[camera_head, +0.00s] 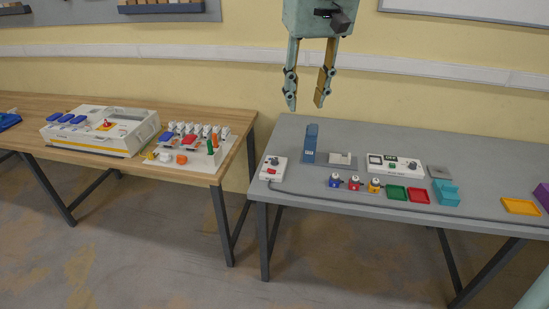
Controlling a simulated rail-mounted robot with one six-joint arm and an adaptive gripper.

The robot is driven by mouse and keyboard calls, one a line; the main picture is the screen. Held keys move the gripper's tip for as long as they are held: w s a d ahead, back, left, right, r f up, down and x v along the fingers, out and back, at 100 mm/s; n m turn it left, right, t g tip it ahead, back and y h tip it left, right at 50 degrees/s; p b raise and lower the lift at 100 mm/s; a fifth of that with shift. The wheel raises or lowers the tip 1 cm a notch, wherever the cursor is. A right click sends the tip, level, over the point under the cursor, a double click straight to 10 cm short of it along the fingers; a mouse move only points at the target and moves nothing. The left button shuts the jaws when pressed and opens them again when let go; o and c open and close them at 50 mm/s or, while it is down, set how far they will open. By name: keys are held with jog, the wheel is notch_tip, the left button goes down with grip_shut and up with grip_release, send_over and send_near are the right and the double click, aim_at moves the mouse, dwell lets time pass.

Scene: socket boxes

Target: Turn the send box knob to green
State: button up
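My gripper (305,104) hangs in the air at the top centre, fingers pointing down. It is open and empty, well above the grey table. A small white box (267,176) with a dark knob and a red part sits at the grey table's left end, with a cable beside it. A wider white box (402,170) stands farther right, with a dark display, a green part and a dark knob (412,165). Labels are too small to read, so I cannot tell which is the send box or how its knob is set.
A blue upright block (311,138), several small coloured pieces, a green tray (397,193), a red tray (419,196) and a teal holder (446,196) stand on the grey table (480,210). A wooden table (235,118) at left carries a large white case (85,142).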

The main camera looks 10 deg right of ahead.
jog(key=w+f, duration=0.4)
jog(key=w, duration=0.9)
jog(key=g+p, duration=0.2)
jog(key=p, duration=0.2)
send_over(275, 159)
notch_tip(275, 159, down, 28)
jog(key=shift+w+f+n, duration=0.15)
jog(key=shift+f+n, duration=0.15)
jog(key=shift+f, duration=0.3)
jog(key=shift+f, duration=6.9)
jog(key=c, duration=0.9)
